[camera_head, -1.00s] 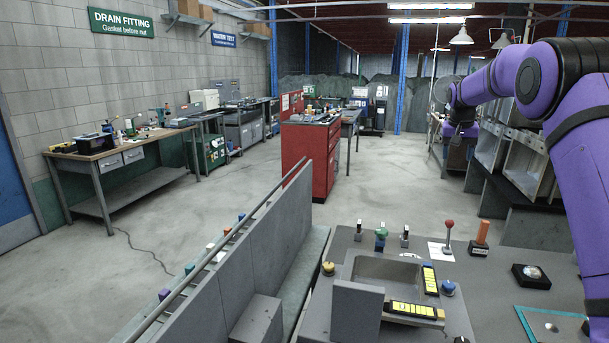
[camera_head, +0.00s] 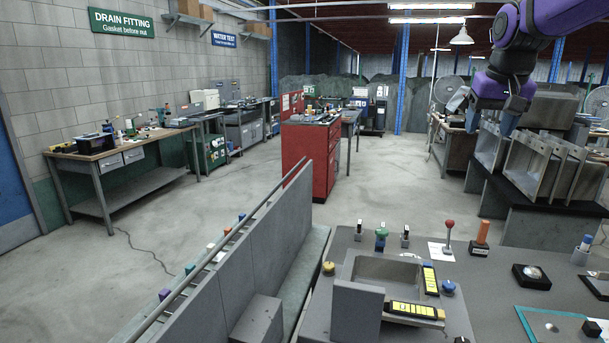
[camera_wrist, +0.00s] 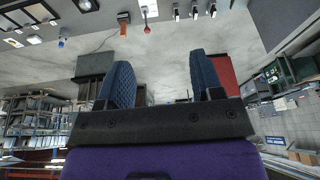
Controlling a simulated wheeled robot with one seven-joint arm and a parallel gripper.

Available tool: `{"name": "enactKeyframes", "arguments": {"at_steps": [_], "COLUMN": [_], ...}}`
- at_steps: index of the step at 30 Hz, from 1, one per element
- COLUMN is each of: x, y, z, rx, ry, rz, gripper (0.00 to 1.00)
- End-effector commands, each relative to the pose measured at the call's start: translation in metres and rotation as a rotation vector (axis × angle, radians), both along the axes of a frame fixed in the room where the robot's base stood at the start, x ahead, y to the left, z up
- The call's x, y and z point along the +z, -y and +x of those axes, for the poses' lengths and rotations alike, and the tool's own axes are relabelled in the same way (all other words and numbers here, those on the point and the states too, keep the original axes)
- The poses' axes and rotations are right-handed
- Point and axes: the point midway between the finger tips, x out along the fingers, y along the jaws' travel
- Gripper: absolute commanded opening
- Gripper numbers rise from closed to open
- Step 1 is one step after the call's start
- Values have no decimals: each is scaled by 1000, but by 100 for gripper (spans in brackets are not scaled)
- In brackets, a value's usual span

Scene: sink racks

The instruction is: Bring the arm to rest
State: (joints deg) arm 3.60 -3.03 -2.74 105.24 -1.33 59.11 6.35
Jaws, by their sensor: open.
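My gripper (camera_head: 491,116) hangs at the upper right in the head view, on the purple arm, with its fingers pointing down. It is above and behind the grey bench and in front of the metal racks. In the wrist view, the two blue ribbed fingers (camera_wrist: 160,84) stand well apart with nothing between them. The gripper is open and empty, clear of every object.
A grey bench with a sink block (camera_head: 384,270), a red-knobbed lever (camera_head: 448,232) and an orange-handled piece (camera_head: 482,232) lies at the lower right. Metal racks (camera_head: 545,160) stand at the right. A red cabinet (camera_head: 311,158) stands mid-floor. The floor between them is clear.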

Motion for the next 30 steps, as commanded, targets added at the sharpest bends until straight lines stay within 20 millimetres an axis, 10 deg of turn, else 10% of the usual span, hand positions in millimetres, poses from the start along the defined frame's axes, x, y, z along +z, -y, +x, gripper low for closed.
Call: {"name": "enactKeyframes", "arguments": {"at_steps": [21,30], "x": [-41,-79], "y": [-49,-58], "z": [-215,-274], "rx": [154,200], "ry": [100,128], "rz": [-13,-24], "gripper": [60,60]}}
